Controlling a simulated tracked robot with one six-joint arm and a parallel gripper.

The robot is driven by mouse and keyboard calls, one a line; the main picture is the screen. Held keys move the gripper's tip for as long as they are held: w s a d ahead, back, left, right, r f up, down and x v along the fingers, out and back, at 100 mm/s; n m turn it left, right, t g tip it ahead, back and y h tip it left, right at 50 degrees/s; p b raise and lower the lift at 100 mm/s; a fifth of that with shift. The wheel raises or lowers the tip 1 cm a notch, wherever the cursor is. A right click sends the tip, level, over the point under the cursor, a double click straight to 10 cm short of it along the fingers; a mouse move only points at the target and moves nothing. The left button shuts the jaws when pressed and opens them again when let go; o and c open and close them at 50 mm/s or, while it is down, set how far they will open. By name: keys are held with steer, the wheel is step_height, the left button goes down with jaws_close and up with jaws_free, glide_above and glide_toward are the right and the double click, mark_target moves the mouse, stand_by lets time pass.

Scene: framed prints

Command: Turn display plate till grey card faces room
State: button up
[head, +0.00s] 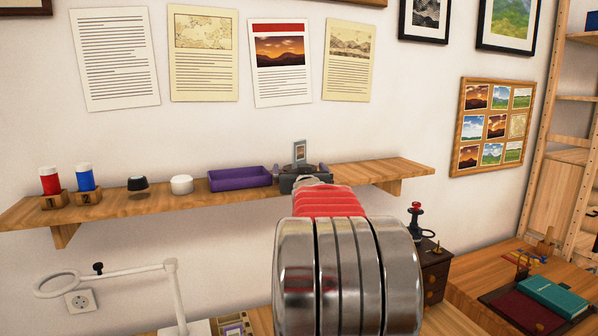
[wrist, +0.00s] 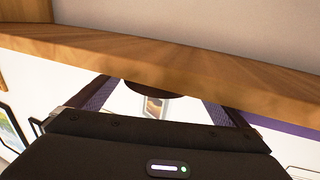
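The display plate (head: 300,151) stands upright above the wooden shelf, small and grey-edged, with a small dark orange picture on the side towards me. It also shows small in the wrist view (wrist: 156,106), between my fingers, below a dark rounded shape (wrist: 163,88). My gripper (head: 301,169) is at the shelf beside the plate, its fingers apart on either side, and looks open. In the wrist view its two fingers (wrist: 158,100) are spread, with a clear gap around the plate. No grey card can be made out. My arm hides the plate's lower part in the head view.
The shelf (head: 222,192) also holds a purple tray (head: 240,179) close left of my gripper, a white knob (head: 181,185), a black knob (head: 138,184), and red (head: 50,180) and blue (head: 85,178) bottles. The shelf's right end is clear. Prints hang above.

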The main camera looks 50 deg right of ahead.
steer(key=shift+s+f, duration=0.1)
steer(key=shift+s+a, duration=0.15)
steer(key=v, duration=1.3)
steer(key=shift+a, duration=0.15)
stand_by(0.3)
steer(key=w+a+f+n+g+y, duration=0.15)
steer(key=a+f+y, duration=0.3)
steer(key=a, duration=0.85)
steer(key=w+a+f+n+g+y, duration=0.1)
steer(key=a+f+n+y, duration=0.15)
steer(key=a+f, duration=0.7)
steer(key=s+a+f+n+g+y, duration=0.2)
steer(key=s+a, duration=0.5)
steer(key=a, duration=0.5)
steer(key=s+a+f+n+g+y, duration=0.2)
steer(key=s+a+f, duration=0.4)
steer(key=a, duration=0.7)
steer(key=shift+s+a+n+y, duration=0.35)
steer(key=shift+s+n+y, duration=0.25)
steer(key=shift+s+y, duration=0.3)
